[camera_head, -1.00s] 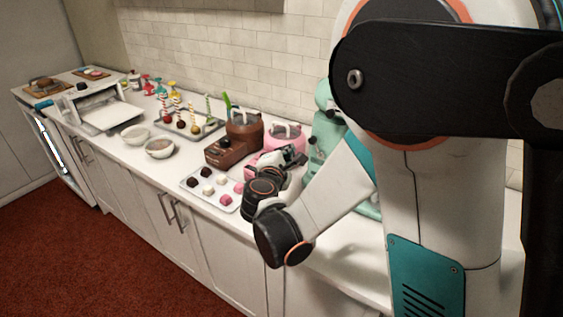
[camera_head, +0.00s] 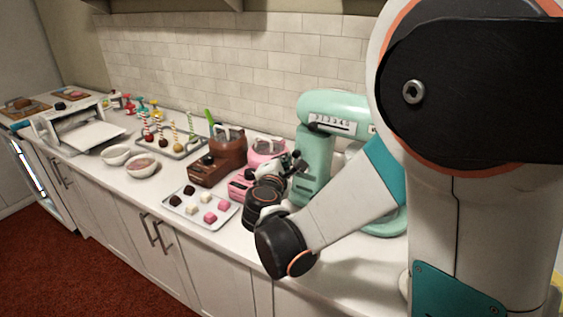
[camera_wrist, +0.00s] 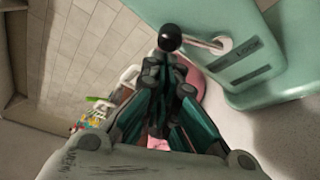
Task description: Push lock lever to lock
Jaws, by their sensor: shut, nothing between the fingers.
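The mint-green stand mixer (camera_head: 312,160) stands on the counter beside my gripper. In the wrist view its lock lever has a black ball knob (camera_wrist: 170,38) on a short metal rod (camera_wrist: 201,43). The rod comes out of the mixer's side next to a dark label reading LOCK (camera_wrist: 247,49), with another dark label below it. My gripper (camera_wrist: 162,72) is shut and empty, its tips just below the knob in the picture. I cannot tell whether they touch it. In the head view my gripper (camera_head: 298,162) is in front of the mixer and the lever is not discernible.
A pink machine (camera_head: 264,149) and a brown machine (camera_head: 222,160) stand left of the mixer. A tray of sweets (camera_head: 188,213) lies near the counter's front edge. Two bowls (camera_head: 142,166) and a tray of cake pops (camera_head: 183,152) are further left. The tiled wall is behind.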

